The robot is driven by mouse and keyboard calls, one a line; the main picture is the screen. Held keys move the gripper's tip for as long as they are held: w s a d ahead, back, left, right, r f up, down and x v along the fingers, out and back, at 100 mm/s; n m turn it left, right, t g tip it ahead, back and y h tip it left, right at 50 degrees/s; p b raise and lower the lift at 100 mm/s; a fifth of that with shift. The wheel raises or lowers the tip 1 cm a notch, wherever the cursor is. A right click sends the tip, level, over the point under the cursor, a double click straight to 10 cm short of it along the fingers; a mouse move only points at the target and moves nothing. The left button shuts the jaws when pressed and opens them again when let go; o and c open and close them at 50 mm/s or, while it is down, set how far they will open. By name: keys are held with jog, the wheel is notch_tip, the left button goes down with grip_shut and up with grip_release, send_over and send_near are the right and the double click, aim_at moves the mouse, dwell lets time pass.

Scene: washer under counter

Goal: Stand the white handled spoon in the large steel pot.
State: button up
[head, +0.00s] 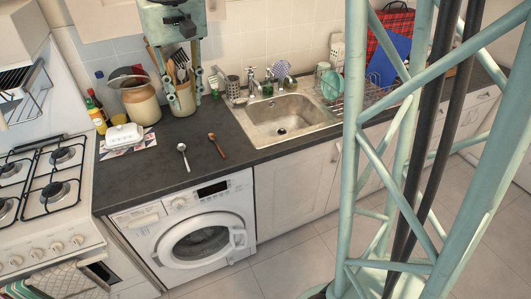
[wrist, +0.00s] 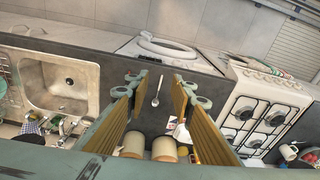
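The white handled spoon (head: 184,156) lies on the dark counter above the washer. It also shows in the wrist view (wrist: 156,91), between my fingers in the picture. My gripper (head: 181,78) hangs near the back wall, in front of the utensil crocks in the head view. Its two fingers are wide apart and hold nothing; they also show in the wrist view (wrist: 160,82). I cannot make out a large steel pot for certain. A small perforated steel holder (head: 233,87) stands left of the sink.
A brown handled spoon (head: 217,146) lies right of the white one. Two crocks, one wide (head: 141,104) and one with utensils (head: 182,101), stand at the back.

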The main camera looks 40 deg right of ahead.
jog(key=s+r+t, duration=0.1)
jog(key=s+r, duration=0.2)
jog(key=s, duration=0.5)
jog(key=s+r, duration=0.4)
jog(key=s, duration=0.4)
jog(key=s+f+n+t, duration=0.1)
jog(key=s, duration=1.7)
jog(key=shift+f, duration=0.4)
jog(key=shift+s+d, duration=0.1)
jog(key=shift+s, duration=0.1)
jog(key=shift+w, duration=0.1)
notch_tip(320, 180, down, 7)
jog(key=b, duration=0.7)
jog(key=shift+f+t+b, duration=0.15)
jog(key=shift+t+b, duration=0.15)
